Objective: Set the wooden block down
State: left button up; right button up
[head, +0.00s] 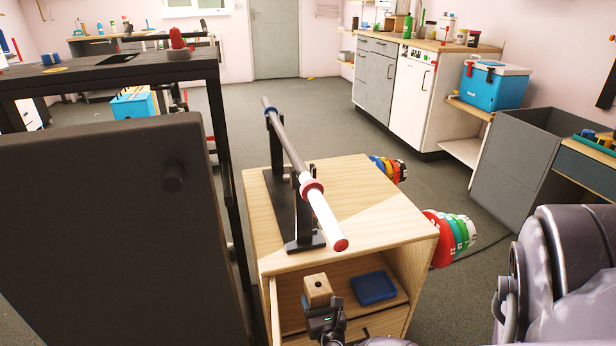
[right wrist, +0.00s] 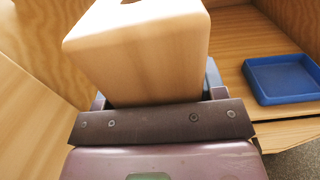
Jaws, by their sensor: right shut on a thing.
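The wooden block (head: 318,290) is a pale cube with a dark hole in one face. It is inside the open lower compartment of the wooden cabinet (head: 420,250), near its left wall. My right gripper (head: 322,308) is shut on it, and the block (right wrist: 138,55) also shows between the jaws (right wrist: 155,98) in the right wrist view. The block's underside is hidden, so I cannot tell whether it touches the shelf. My left gripper is not in view.
A shallow blue tray (head: 374,288) lies on the shelf to the right of the block, apart from it. A barbell (head: 318,208) rests on a black stand on the cabinet top. Coloured weight plates (head: 447,236) hang on the cabinet's right side.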

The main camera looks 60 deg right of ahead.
pick_arm(q)
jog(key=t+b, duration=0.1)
jog(key=b, duration=0.1)
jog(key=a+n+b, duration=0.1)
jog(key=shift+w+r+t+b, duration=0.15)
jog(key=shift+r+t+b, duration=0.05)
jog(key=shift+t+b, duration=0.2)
pick_arm(e)
jog(key=w+d+f, duration=0.3)
jog(key=w+d, duration=0.2)
jog(key=w, duration=0.1)
jog(key=shift+w+d+f, duration=0.15)
jog(key=shift+w+f, duration=0.05)
jog(key=shift+f, duration=0.05)
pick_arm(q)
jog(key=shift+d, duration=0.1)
pick_arm(e)
jog(key=o, duration=1.2)
jog(key=shift+f, duration=0.1)
